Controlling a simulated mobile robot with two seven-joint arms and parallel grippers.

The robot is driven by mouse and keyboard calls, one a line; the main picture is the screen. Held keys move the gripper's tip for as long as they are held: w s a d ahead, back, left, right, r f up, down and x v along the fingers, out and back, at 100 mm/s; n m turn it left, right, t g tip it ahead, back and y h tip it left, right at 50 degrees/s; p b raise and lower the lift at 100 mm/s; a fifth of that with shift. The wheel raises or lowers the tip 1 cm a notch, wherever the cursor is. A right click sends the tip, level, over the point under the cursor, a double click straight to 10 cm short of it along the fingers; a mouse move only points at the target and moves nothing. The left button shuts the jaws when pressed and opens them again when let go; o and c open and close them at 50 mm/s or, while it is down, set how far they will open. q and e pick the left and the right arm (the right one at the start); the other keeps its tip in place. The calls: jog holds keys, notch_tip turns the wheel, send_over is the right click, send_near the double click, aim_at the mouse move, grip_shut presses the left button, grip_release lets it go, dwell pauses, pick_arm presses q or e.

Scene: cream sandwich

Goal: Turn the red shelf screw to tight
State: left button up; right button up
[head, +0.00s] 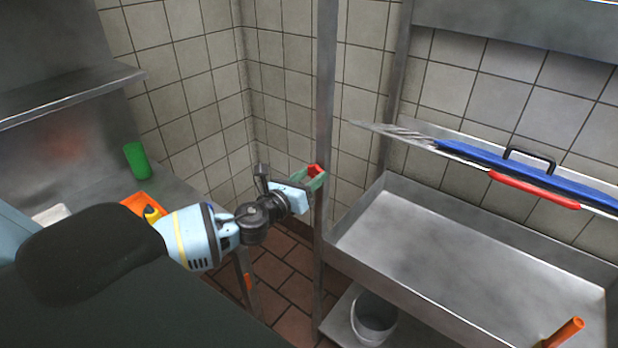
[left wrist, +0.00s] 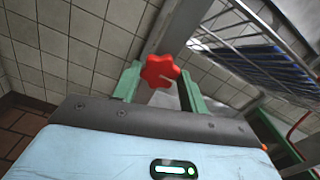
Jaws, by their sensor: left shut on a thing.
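The red shelf screw (head: 313,170) is a star-shaped knob at the upright metal post (head: 325,95) in the middle of the head view. My left gripper (head: 311,179), with green fingers, reaches it from the left and is shut on it. In the left wrist view the red screw (left wrist: 160,71) shows between the two green fingers of the left gripper (left wrist: 158,82), with its lobed face toward the camera. The screw's shaft and its seat on the post are hidden. My right gripper is not in view.
A deep metal sink (head: 440,255) stands to the right of the post, with a bucket (head: 374,318) below it. A slanted shelf with a blue item (head: 530,172) hangs on the wall at right. A green cup (head: 137,160) stands on the left counter.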

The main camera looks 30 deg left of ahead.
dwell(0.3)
pick_arm(q)
jog(key=o, duration=1)
jog(key=shift+c, duration=0.2)
jog(key=s, duration=0.7)
jog(key=shift+s+a, duration=0.3)
jog(key=shift+s, duration=0.1)
